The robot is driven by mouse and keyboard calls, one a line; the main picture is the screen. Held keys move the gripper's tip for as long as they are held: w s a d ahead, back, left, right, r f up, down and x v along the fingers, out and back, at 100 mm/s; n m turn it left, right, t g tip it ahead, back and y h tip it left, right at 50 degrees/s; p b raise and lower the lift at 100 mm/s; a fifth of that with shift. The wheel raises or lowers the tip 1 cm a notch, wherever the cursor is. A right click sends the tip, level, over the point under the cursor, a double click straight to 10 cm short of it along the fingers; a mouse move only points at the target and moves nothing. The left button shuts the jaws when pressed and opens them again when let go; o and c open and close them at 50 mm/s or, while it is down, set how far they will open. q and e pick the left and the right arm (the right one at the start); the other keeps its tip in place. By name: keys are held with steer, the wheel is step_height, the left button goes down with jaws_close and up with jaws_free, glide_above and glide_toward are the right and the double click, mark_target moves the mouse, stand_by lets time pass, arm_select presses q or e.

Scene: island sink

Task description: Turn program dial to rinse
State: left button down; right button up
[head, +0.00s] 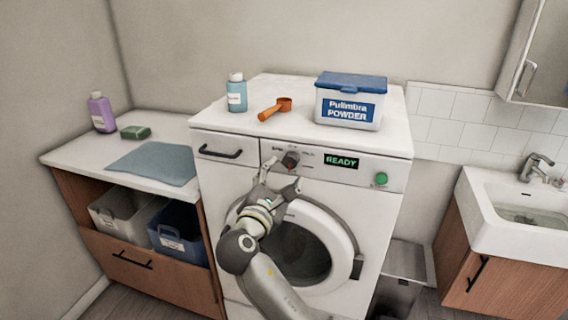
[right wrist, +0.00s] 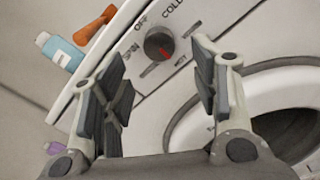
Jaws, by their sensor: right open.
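The program dial (head: 290,159) is a dark round knob on the washing machine's front panel (head: 336,181). In the right wrist view the dial (right wrist: 157,42) has a red mark on its face. My right gripper (head: 280,176) is open just below and in front of the dial. In the right wrist view its fingers (right wrist: 160,85) are spread, with the dial beyond the gap between them and nothing held. My left gripper is not in view.
A READY display (head: 341,162) and a green button (head: 381,179) are right of the dial. The drawer handle (head: 220,152) is to its left, the round door (head: 300,250) below.

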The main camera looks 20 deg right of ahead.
mark_target(288, 164)
steer(key=x, duration=0.6)
steer(key=shift+w+d+p, duration=0.1)
steer(key=shift+p, duration=0.25)
steer(key=shift+c, duration=0.4)
steer(key=c, duration=1)
